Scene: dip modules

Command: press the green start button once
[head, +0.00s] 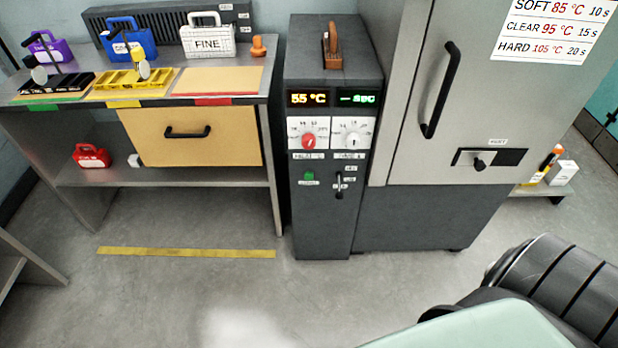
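The green start button (309,176) is a small green spot on the front of the dark grey control cabinet (322,230), left of a small black lever (339,183). A small label sits under the button, too small to read surely. Nothing covers the button. Above it are a red knob (309,141), a white dial (352,138), an amber display (309,98) reading 55 °C and a green display (357,98) showing a dash and SEC. Neither of my grippers is in view.
A workbench (60,180) with coloured cases and a wooden drawer (190,138) stands left of the cabinet. A tall grey cabinet (400,130) with a black handle (440,90) stands right. The floor in front is clear, with a yellow strip (187,252).

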